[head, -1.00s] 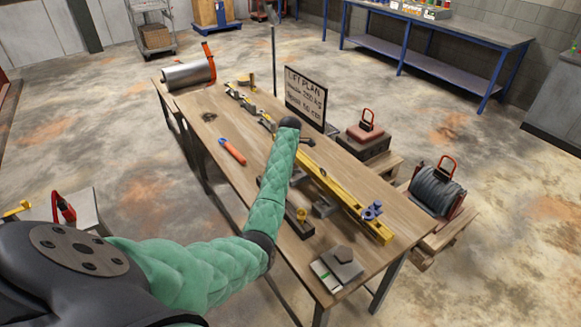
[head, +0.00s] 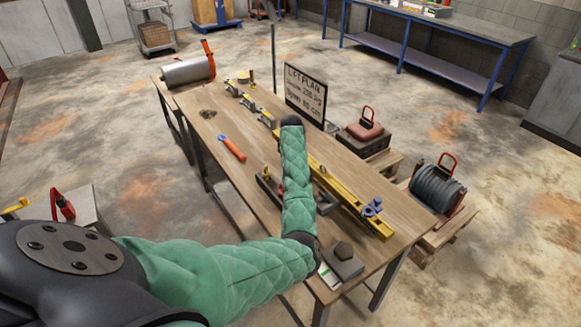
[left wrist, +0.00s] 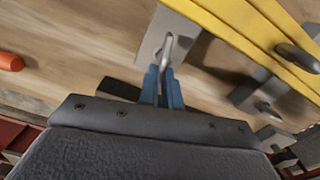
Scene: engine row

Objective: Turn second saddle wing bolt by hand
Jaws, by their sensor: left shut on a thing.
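A yellow beam (head: 350,195) lies along the wooden table, with metal saddles along it. In the left wrist view the beam (left wrist: 235,25) crosses the upper right. A silvery wing bolt (left wrist: 168,46) stands at a grey saddle plate (left wrist: 152,42) beside the beam. My left gripper (left wrist: 165,72) has its blue fingers close together on this wing bolt. In the head view the gripper is hidden behind my dark wrist. A second wing-like metal piece (left wrist: 297,57) shows further right on the beam. Which saddle in the row is held cannot be told. My right gripper is not in view.
An orange-handled tool (head: 233,149) lies on the table (head: 205,140), left of my forearm. A lift plan sign (head: 305,93) stands behind. A blue piece (head: 371,208) sits at the beam's near end. A grey block (head: 343,262) lies at the near table edge.

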